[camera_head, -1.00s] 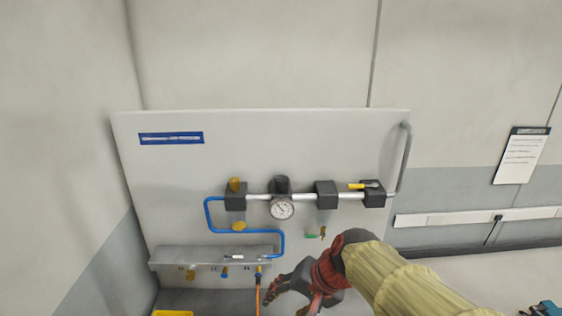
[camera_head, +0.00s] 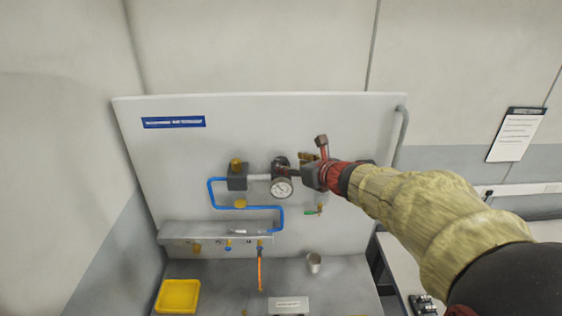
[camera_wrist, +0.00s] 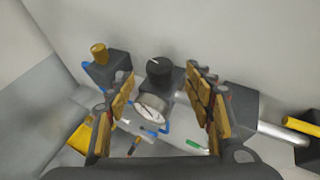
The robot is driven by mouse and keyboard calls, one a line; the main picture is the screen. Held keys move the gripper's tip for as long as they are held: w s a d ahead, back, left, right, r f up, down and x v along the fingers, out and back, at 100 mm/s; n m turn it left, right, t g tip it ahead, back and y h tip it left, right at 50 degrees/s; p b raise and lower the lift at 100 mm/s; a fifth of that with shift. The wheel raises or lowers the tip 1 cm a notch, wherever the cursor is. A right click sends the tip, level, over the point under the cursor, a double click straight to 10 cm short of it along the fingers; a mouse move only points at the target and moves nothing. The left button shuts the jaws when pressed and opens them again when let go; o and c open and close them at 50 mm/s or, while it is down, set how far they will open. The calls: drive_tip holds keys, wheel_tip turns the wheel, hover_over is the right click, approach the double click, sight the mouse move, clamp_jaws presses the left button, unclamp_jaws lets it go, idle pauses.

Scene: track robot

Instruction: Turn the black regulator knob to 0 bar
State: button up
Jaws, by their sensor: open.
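The black regulator knob (camera_wrist: 160,70) is on top of the regulator, between and beyond my open fingers in the wrist view. A thin white mark shows on its top. In the head view the knob (camera_head: 279,162) is partly covered by my gripper. The round white pressure gauge (camera_head: 282,188) sits on the front of the regulator; it also shows in the wrist view (camera_wrist: 151,113), its scale too small to read. My gripper (camera_head: 295,168) is open and empty, just right of the regulator. Its fingers (camera_wrist: 163,98) do not visibly close on the knob.
A yellow knob (camera_wrist: 99,52) on a black block stands left of the regulator. A yellow-handled valve (camera_wrist: 303,126) is on the pipe to the right. Blue tubing (camera_head: 245,207) runs below. A yellow tray (camera_head: 178,296) and a metal cup (camera_head: 313,262) are on the bench.

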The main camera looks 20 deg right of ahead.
sight(283, 161)
drive_tip(key=x, duration=0.7)
drive_tip(key=shift+w+f, duration=0.1)
drive_tip(key=shift+w, duration=0.1)
drive_tip(key=shift+c, duration=0.3)
drive_tip(key=c, duration=1.1)
